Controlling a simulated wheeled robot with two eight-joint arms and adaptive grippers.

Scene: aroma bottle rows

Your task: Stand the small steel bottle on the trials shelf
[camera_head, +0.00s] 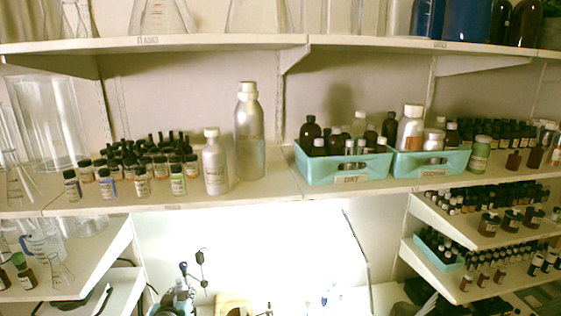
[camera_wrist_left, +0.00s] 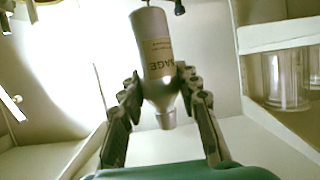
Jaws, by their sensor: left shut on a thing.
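My left gripper (camera_wrist_left: 163,82) is shut on a small grey steel bottle (camera_wrist_left: 155,40) in the left wrist view. The fingers close on both sides of its tapered shoulder. In the head view my left gripper (camera_head: 178,301) shows small and unclear at the bottom edge, below the long shelf. I cannot make out which shelf is marked trials. My right gripper is not in view.
The long shelf (camera_head: 287,186) holds a tall silver bottle (camera_head: 248,140), a shorter pale bottle (camera_head: 214,165), several small dark vials, and two teal trays (camera_head: 345,172) (camera_head: 430,166). Tiered shelves (camera_head: 440,229) stand at right. A lower left shelf (camera_head: 105,245) holds glassware.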

